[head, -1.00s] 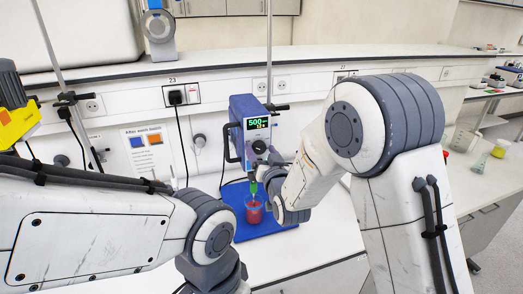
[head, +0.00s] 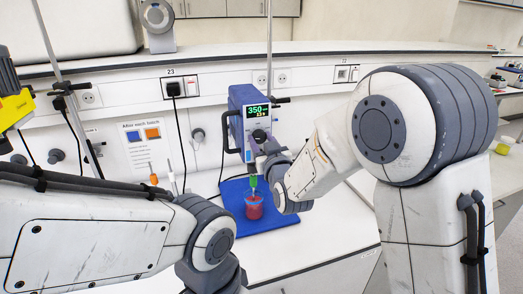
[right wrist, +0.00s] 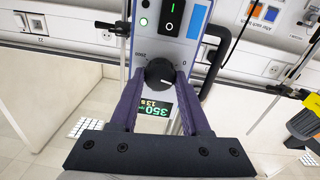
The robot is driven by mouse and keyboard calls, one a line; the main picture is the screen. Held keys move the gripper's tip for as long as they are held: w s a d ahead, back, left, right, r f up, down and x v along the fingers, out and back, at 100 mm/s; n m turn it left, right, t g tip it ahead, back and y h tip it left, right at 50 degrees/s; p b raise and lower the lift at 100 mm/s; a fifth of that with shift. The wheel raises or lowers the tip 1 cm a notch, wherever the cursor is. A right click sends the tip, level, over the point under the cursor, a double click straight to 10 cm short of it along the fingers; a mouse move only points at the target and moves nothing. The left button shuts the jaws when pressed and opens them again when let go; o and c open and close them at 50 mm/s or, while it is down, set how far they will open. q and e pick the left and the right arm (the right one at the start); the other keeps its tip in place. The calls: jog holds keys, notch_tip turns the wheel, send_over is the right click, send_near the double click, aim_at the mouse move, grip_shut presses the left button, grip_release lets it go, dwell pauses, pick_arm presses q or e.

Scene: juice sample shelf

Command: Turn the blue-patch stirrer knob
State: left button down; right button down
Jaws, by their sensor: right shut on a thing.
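The stirrer (head: 237,118) is a blue-purple box with a pale front panel, standing at the back of the bench. Its green display (right wrist: 155,117) reads 350. In the right wrist view, a blue patch (right wrist: 198,22) marks the panel beside a black switch and a lit green lamp. The black knob (right wrist: 159,74) has a white pointer mark. My right gripper (right wrist: 160,80) is shut on the knob, with one purple finger on each side. In the head view, my right wrist partly hides the area below the knob. My left arm shows, but its gripper is out of view.
A beaker of red liquid (head: 254,207) stands on a blue mat (head: 282,231) below the stirrer, close to my right wrist. A metal rod (head: 269,50) rises behind. A sign (head: 143,151) with blue and orange squares hangs at the left. White bench shows around the mat.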

jog(key=n+b, duration=0.4)
jog(key=shift+f+n+b, duration=0.3)
jog(key=shift+r+n+b, duration=0.2)
jog(key=shift+n+b, duration=1.25)
jog(key=shift+n, duration=0.35)
jog(key=shift+c, duration=1.8)
grip_release()
jog(key=b+v, duration=0.3)
jog(key=v, duration=0.7)
jog(key=shift+s, duration=0.25)
